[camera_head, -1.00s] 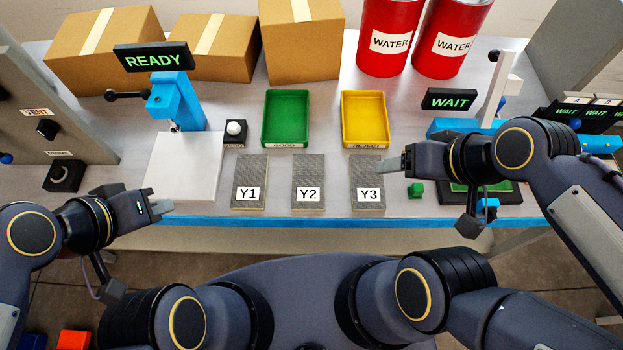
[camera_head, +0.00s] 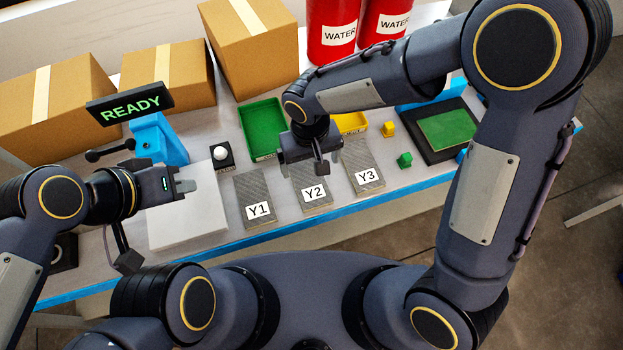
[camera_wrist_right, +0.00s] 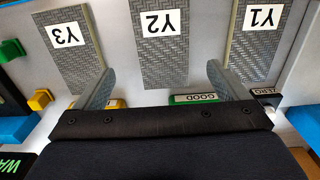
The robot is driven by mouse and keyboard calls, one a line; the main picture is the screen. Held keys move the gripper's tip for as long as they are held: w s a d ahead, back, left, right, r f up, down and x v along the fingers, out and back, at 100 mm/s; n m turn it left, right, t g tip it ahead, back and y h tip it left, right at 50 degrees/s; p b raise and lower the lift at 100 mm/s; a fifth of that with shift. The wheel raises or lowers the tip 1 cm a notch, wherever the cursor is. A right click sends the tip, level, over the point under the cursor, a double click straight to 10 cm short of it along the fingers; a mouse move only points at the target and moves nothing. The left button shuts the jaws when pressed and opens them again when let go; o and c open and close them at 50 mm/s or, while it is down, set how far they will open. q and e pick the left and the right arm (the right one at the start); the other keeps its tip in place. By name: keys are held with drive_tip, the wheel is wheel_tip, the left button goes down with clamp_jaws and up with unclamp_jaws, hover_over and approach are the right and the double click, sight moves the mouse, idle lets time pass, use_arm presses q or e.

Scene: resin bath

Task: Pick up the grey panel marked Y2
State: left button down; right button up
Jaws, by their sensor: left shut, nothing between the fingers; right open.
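The grey panel marked Y2 (camera_head: 318,207) lies flat on the table between panel Y1 (camera_head: 257,197) and panel Y3 (camera_head: 362,165). My right gripper (camera_head: 311,168) is over its far end and hides part of it. In the right wrist view, panel Y2 (camera_wrist_right: 165,62) appears upside down, centred between the open fingers of my right gripper (camera_wrist_right: 160,71). One finger shows on each side of it, with nothing held. The height of the fingertips above the panel is hard to tell. My left gripper (camera_head: 187,186) is shut and empty above the white plate.
A green GOOD tray (camera_head: 262,128) and a partly hidden yellow REJECT tray (camera_head: 351,122) stand behind the panels. A green block (camera_head: 404,160) and a yellow block (camera_head: 388,129) are to the right. Cardboard boxes (camera_head: 255,45) and red WATER drums (camera_head: 330,45) fill the back.

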sight(309, 180)
drive_tip(key=f, duration=0.3)
drive_tip(key=f+p, duration=0.1)
drive_tip(key=f, duration=0.2)
drive_tip(key=shift+s+a+f, duration=0.15)
drive_tip(key=shift+a+f, duration=0.05)
drive_tip(key=shift+f, duration=0.2)
drive_tip(key=c, duration=1.1)
